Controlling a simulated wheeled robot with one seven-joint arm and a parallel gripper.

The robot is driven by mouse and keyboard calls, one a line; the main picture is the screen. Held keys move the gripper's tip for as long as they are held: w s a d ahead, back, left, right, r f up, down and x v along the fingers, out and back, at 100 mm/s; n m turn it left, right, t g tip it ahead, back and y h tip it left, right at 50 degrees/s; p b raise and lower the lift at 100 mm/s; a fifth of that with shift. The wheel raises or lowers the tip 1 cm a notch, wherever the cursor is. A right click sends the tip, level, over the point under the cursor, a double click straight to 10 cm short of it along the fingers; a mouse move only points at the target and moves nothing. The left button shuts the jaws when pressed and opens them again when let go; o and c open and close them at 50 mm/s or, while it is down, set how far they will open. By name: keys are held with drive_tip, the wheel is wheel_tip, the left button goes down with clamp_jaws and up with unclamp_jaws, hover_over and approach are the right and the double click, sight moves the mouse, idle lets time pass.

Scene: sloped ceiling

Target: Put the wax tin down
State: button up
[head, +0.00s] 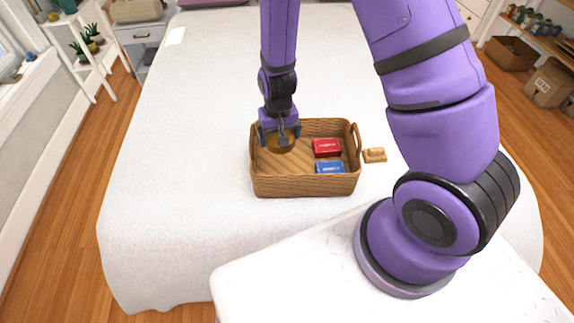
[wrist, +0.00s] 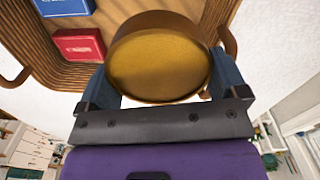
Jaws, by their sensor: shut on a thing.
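The wax tin (wrist: 160,62) is a round brown tin with a gold-coloured face. My gripper (head: 279,134) is shut on it, with a finger on each side of the tin in the wrist view. In the head view the tin (head: 284,146) shows just below the fingers, over the left part of a wicker basket (head: 305,186). Whether the tin touches the basket floor I cannot tell. The basket stands on the white bed.
A red box (head: 327,147) and a blue box (head: 331,167) lie in the right part of the basket. A small tan object (head: 374,155) lies on the bed just right of the basket. The bed (head: 170,190) is clear to the left.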

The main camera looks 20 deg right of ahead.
sight(280, 172)
wheel_tip(280, 172, down, 15)
drive_tip(key=shift+r, duration=0.1)
idle(0.6)
drive_tip(key=o, duration=0.7)
drive_tip(key=shift+o, duration=0.2)
